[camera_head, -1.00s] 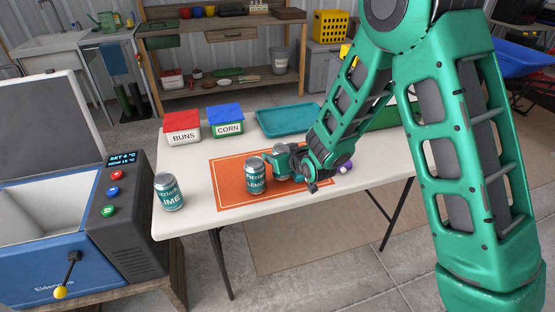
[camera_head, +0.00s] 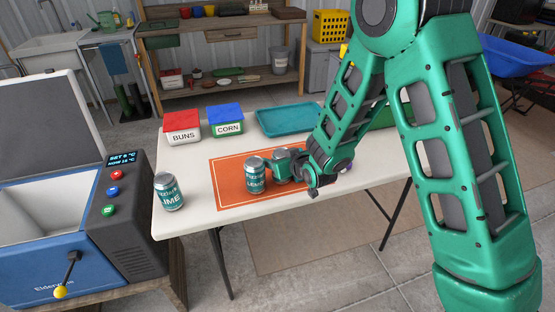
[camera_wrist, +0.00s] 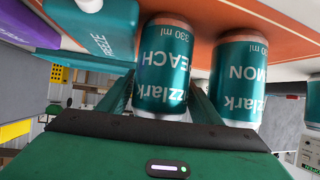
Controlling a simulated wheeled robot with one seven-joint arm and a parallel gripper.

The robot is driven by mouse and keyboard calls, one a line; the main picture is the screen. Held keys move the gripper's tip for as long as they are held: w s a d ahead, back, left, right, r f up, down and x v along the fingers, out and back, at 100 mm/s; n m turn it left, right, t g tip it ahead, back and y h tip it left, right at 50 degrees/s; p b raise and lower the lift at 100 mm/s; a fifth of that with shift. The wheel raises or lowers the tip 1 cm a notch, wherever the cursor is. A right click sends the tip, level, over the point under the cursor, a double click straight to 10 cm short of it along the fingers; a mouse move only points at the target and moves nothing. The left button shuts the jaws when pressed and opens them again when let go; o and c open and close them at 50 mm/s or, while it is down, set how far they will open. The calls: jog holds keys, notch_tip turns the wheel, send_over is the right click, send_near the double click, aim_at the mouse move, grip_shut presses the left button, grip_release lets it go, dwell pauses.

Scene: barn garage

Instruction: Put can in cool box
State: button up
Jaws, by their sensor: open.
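The blue cool box (camera_head: 40,250) stands at the left with its lid (camera_head: 35,115) open. Its inside is pale, and the part I see looks empty. A lime can (camera_head: 169,192) stands upright at the table's left end. A lemon can (camera_head: 255,176) and a peach can (camera_head: 281,166) stand close together on the orange mat. In the wrist view the peach can (camera_wrist: 162,68) is between my open fingers, and the lemon can (camera_wrist: 238,80) is just right of them. My gripper (camera_head: 294,167) is low over the mat, partly hidden by its own wrist.
The white table (camera_head: 193,170) also holds a BUNS box (camera_head: 182,128), a CORN box (camera_head: 225,121) and a teal tray (camera_head: 287,120). In the wrist view a teal FREEZE carton (camera_wrist: 95,28) and a purple item (camera_wrist: 28,20) are near my left finger.

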jog(key=v, duration=1.1)
jog(key=shift+s, duration=0.1)
